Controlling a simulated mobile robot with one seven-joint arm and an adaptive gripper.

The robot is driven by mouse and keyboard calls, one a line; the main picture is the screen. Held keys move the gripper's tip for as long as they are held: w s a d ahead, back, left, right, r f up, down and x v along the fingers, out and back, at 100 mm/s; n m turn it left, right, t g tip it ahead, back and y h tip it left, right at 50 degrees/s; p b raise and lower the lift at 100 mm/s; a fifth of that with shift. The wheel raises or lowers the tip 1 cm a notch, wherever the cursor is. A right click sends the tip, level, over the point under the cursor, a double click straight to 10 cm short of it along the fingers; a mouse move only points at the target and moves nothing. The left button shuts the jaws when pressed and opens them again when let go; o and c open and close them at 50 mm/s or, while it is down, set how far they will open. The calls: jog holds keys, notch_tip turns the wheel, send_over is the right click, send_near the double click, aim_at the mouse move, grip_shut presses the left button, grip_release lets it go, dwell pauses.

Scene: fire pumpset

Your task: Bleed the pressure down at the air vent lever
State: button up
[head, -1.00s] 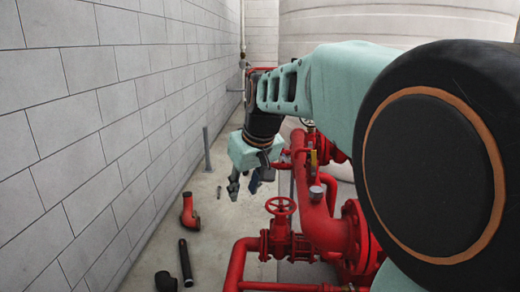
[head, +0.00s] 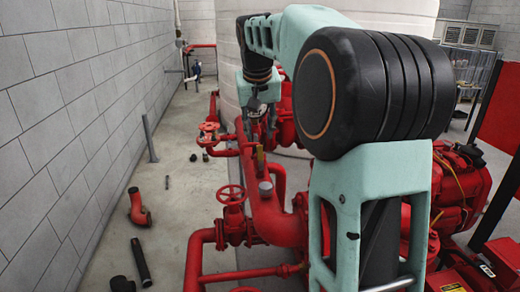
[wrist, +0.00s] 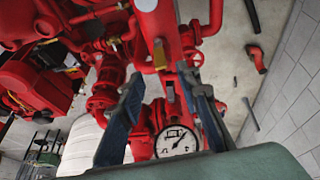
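A small yellow lever-like piece (head: 260,160) stands upright on the red pipe; I cannot tell for sure that it is the air vent lever. A yellow piece, probably the same one, shows in the wrist view (wrist: 159,54), beyond the fingertips. My gripper (head: 262,112) is above the far part of the red pipe, its fingers small and partly lost against the red parts. In the wrist view my gripper (wrist: 166,82) is open and empty, its two blue-grey fingers apart. A white-faced pressure gauge (wrist: 177,142) shows between the fingers, its lower part hidden by the gripper body.
Red handwheels (head: 231,195) and pipework stand left of the main pipe. A grey post (head: 149,140), a red elbow (head: 139,207) and a black pipe (head: 141,262) are on the left floor strip by the block wall (head: 60,120). Red machinery (head: 460,185) fills the right.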

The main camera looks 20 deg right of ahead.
aim_at(260, 149)
jog(key=x, duration=0.8)
jog(key=shift+w+d+f, duration=0.1)
jog(key=shift+f, duration=0.25)
grip_shut()
